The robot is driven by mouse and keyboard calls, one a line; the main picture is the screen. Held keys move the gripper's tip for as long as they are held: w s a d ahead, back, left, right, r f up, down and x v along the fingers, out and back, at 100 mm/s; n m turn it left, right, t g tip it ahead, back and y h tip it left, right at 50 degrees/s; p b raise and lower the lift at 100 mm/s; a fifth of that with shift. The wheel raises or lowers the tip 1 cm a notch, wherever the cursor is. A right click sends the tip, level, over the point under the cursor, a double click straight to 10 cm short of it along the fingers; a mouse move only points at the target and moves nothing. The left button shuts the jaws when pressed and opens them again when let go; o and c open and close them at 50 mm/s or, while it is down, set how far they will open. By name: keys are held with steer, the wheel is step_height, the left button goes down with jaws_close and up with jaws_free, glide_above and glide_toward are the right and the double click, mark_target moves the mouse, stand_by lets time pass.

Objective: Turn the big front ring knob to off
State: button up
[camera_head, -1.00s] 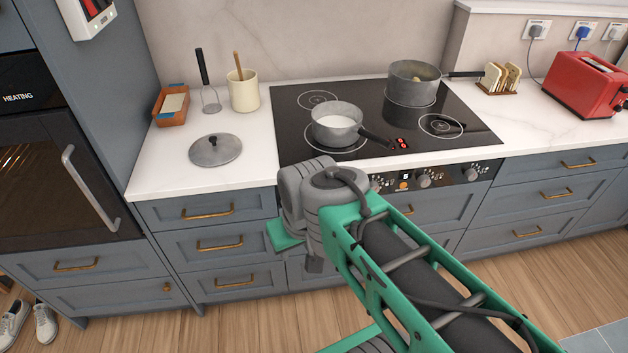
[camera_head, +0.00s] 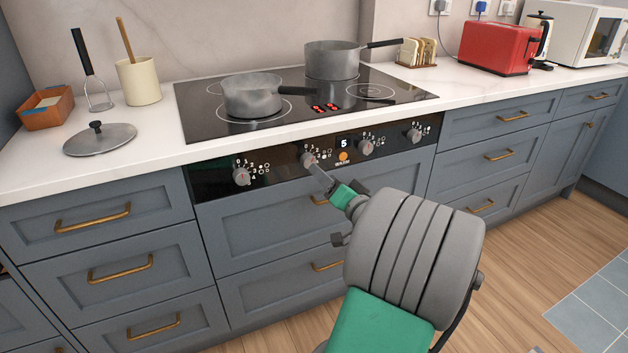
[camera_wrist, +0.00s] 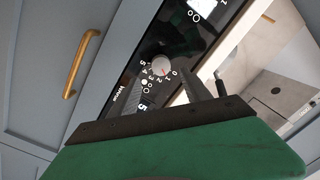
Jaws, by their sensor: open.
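The black control panel (camera_head: 268,171) on the hob's front edge carries several grey knobs. My gripper (camera_head: 318,172) is at the second knob from the left (camera_head: 309,160), its fingers open and pointing at it. In the wrist view this knob (camera_wrist: 160,65) shows in front of the gripper (camera_wrist: 175,88), with numbers around it. I cannot tell whether the fingers touch it, nor read its pointer surely. The other knobs are the leftmost (camera_head: 241,176), the third (camera_head: 366,148) and the rightmost (camera_head: 414,135). The ring icons are too small to read. A display (camera_head: 344,142) reads 5.
One grey pan (camera_head: 252,96) stands on the front left ring of the black hob (camera_head: 200,118), another (camera_head: 331,61) at the back. Red digits (camera_head: 325,107) glow on the glass. A drawer handle (camera_head: 325,265) lies below the panel. A lid (camera_head: 100,139) rests on the left worktop.

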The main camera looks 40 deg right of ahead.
mark_target(308, 161)
steer(key=x, duration=0.6)
steer(key=shift+w, duration=0.15)
steer(key=shift+c, duration=0.4)
jaws_close()
steer(key=shift+b, duration=0.4)
